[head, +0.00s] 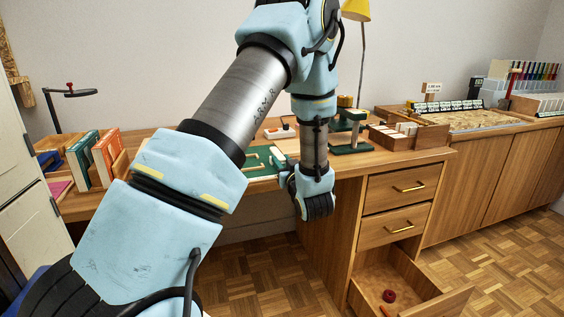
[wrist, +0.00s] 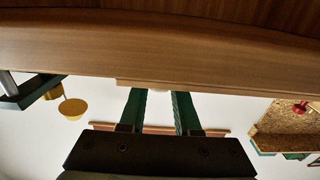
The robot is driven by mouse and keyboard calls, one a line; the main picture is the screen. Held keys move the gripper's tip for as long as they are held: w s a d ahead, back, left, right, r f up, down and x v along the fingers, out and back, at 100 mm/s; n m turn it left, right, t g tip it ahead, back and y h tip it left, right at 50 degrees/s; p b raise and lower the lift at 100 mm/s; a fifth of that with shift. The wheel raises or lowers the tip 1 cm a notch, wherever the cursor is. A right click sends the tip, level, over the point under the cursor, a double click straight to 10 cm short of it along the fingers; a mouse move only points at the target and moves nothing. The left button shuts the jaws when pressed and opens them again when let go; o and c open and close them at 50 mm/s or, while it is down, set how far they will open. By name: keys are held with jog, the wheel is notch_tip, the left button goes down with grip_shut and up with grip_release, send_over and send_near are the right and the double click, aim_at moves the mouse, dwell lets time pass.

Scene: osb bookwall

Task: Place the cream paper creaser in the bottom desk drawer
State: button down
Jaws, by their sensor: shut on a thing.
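My gripper (wrist: 158,93) shows in the wrist view as two dark green fingers with a gap between them. A small pale bit of the cream paper creaser (wrist: 160,91) shows between the fingertips, and the rest of it is hidden. A wooden edge lies just beyond the tips. In the head view my wrist hangs in front of the desk's edge, left of the drawers, and the fingers cannot be made out. The bottom desk drawer (head: 440,303) is pulled open at the lower right, below and right of my wrist.
A red round thing (head: 389,296) lies in the open drawer. Two drawers above it, the upper (head: 408,187) and the middle (head: 398,229), are shut. The desk holds books (head: 95,158), a green mat (head: 262,160) and a wooden tray (head: 410,136). Parquet floor is clear.

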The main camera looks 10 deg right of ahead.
jog(key=shift+f, duration=0.15)
jog(key=c, duration=0.6)
grip_release()
jog(key=shift+s, duration=0.1)
